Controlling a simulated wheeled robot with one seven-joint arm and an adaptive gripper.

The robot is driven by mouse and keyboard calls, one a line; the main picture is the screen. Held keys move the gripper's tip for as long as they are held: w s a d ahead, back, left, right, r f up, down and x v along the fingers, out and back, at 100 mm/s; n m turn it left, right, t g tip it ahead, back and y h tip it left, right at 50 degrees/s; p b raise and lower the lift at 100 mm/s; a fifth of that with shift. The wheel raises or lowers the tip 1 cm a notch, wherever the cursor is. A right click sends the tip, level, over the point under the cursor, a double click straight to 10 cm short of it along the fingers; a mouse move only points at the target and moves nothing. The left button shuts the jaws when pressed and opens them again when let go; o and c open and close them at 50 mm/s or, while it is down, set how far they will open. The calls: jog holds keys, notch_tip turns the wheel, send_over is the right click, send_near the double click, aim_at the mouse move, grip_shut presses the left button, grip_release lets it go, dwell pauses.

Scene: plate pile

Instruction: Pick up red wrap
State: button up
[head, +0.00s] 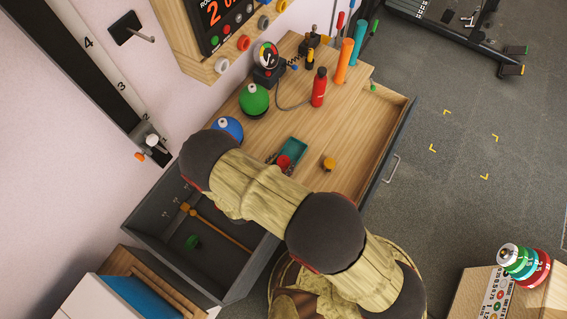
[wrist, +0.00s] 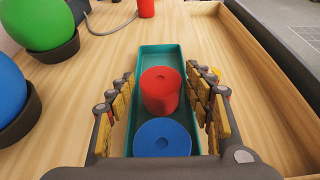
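The red wrap (wrist: 160,97) is a short red cylinder with a small hole in its top. It stands upright in a narrow teal tray (wrist: 160,51), behind a blue wrap (wrist: 162,139). My gripper (wrist: 167,77) is open, with its yellow-padded fingers apart on the left and right of the tray. The fingers do not appear to touch the red wrap. In the head view the red wrap (head: 284,162) shows in the teal tray (head: 294,148) beside my arm, which hides most of my gripper.
On the wooden top stand a green ball (wrist: 38,24) and a blue ball (wrist: 8,88) in dark cups. A red bottle (head: 319,88) and a yellow knob-like piece (head: 329,163) stand nearby. A raised dark edge (wrist: 270,55) runs along the right side.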

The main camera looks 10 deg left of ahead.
jog(key=c, duration=0.9)
jog(key=shift+c, duration=0.2)
